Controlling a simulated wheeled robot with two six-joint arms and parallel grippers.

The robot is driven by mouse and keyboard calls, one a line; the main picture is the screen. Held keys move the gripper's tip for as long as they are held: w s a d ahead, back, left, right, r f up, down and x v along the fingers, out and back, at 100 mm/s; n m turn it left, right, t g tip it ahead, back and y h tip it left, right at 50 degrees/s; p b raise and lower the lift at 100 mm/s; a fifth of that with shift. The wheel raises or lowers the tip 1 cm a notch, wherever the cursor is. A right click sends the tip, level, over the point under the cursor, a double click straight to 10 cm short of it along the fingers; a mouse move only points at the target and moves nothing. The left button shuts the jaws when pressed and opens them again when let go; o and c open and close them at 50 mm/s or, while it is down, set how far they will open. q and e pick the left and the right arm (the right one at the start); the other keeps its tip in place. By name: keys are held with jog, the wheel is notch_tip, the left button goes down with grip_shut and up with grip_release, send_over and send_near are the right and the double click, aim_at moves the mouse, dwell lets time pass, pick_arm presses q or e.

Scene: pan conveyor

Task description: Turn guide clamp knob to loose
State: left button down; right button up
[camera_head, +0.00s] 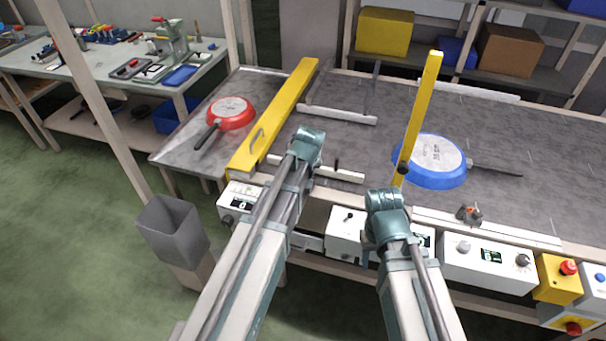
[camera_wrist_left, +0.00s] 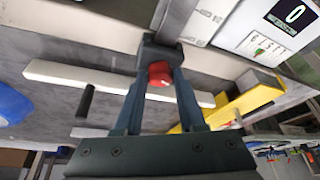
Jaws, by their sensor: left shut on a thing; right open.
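The guide clamp knob (camera_wrist_left: 160,74) is small and red with a white mark on it. It shows in the left wrist view between the fingers of my left gripper (camera_wrist_left: 160,54), which is shut on it. In the head view my left wrist hides the knob. A yellow guide bar (camera_head: 275,118) lies on the left of the conveyor table; it also shows in the left wrist view (camera_wrist_left: 253,100). My right gripper (camera_head: 386,204) is open at the table's front edge, near the upright yellow bar (camera_head: 420,105); its fingers are mostly hidden in the head view.
White rails (camera_head: 336,114) lie between. Control boxes (camera_head: 487,268) and a yellow stop box (camera_head: 560,276) line the front edge. A grey bin (camera_head: 172,232) stands front left.

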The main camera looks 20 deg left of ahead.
pick_arm(q)
jog(key=n, duration=0.2)
jog(key=n+g+y, duration=0.1)
jog(key=n, duration=0.2)
jog(key=shift+w+d, duration=0.1)
jog(key=shift+d, duration=0.1)
jog(key=shift+y, duration=0.3)
jog(key=c, duration=0.5)
grip_release()
jog(key=p+v, duration=1.2)
jog(key=v, duration=0.1)
jog(key=shift+d+r+p, duration=0.15)
jog(key=shift+r+p, duration=0.25)
